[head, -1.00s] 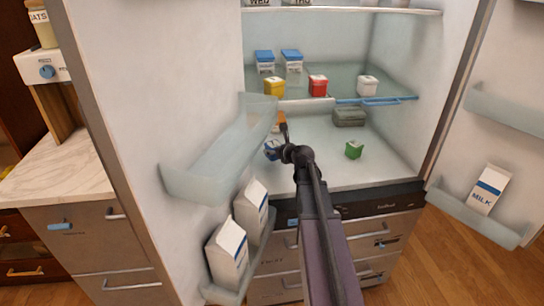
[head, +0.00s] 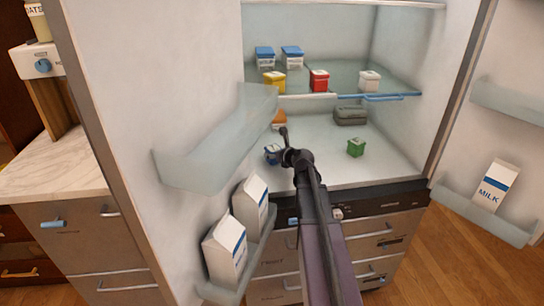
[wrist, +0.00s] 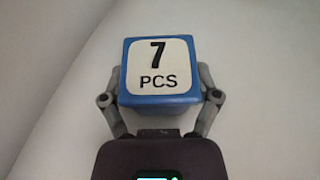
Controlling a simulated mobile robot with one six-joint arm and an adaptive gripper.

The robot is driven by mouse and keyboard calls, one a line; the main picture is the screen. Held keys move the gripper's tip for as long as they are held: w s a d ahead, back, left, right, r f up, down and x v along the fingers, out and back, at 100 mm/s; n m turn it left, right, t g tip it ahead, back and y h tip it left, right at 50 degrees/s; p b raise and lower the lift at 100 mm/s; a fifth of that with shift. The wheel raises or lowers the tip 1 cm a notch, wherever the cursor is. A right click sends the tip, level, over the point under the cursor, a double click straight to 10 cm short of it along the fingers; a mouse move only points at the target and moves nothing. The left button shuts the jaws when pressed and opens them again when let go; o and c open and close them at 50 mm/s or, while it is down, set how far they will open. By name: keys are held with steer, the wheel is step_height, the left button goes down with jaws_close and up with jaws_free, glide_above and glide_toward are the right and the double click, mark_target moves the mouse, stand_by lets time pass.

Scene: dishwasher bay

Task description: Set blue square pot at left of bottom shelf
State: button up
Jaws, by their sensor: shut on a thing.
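The blue square pot (head: 272,154) is at the left front of the fridge's bottom shelf (head: 321,167). In the wrist view the pot (wrist: 161,105) shows a white label reading "7 PCS". My gripper (wrist: 160,98) has its two fingers against the pot's left and right sides and is shut on it. In the head view my gripper (head: 279,147) is partly hidden by my arm. I cannot tell whether the pot touches the shelf.
An orange pot (head: 279,119) stands behind the blue pot. A green pot (head: 356,147) and a grey-green container (head: 350,115) are to the right. The open left door's bin (head: 217,148) is close by. Yellow (head: 274,82) and red (head: 319,80) pots stand on the shelf above.

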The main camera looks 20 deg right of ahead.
steer(key=shift+f, duration=0.1)
steer(key=o, duration=1.1)
steer(key=shift+s+r, duration=0.25)
steer(key=p+v, duration=0.4)
steer(key=v, duration=0.6)
steer(key=shift+w, duration=0.1)
steer(key=shift+p+v, duration=0.3)
steer(key=shift+v, duration=0.5)
